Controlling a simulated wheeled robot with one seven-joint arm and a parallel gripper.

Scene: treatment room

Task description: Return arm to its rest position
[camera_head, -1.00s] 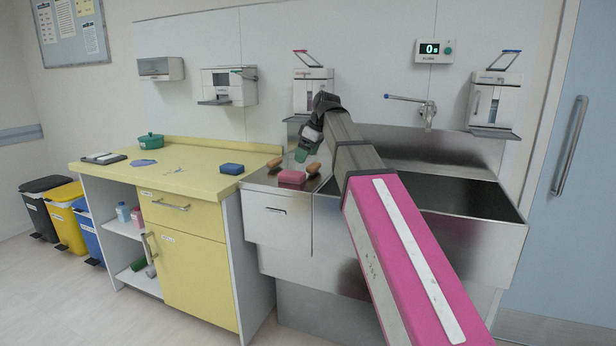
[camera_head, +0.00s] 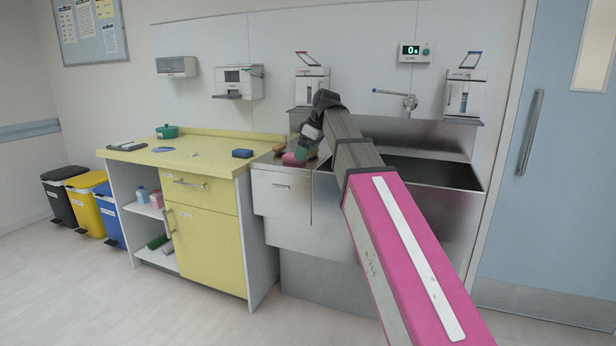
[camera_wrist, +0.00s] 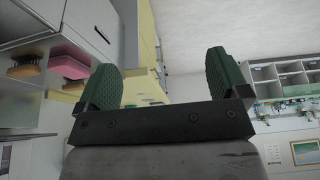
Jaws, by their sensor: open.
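My arm reaches forward from the lower right of the head view toward the sink. My gripper (camera_head: 305,146) shows small at its end, in front of the steel sink (camera_head: 405,165) and its left ledge. In the wrist view my gripper (camera_wrist: 165,82) has its two green pads wide apart with nothing between them. A pink sponge (camera_head: 291,160) lies on the steel ledge, partly behind the gripper in the head view. The pink sponge (camera_wrist: 70,60) and a wooden brush (camera_wrist: 25,62) show at the left of the wrist view, outside the pads.
A yellow counter (camera_head: 205,158) stands left of the sink, bearing a blue sponge (camera_head: 242,153) and a green pot (camera_head: 167,131). Dispensers hang on the wall above. Bins (camera_head: 88,205) stand far left. A blue door (camera_head: 515,190) is at the right. The floor in front is open.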

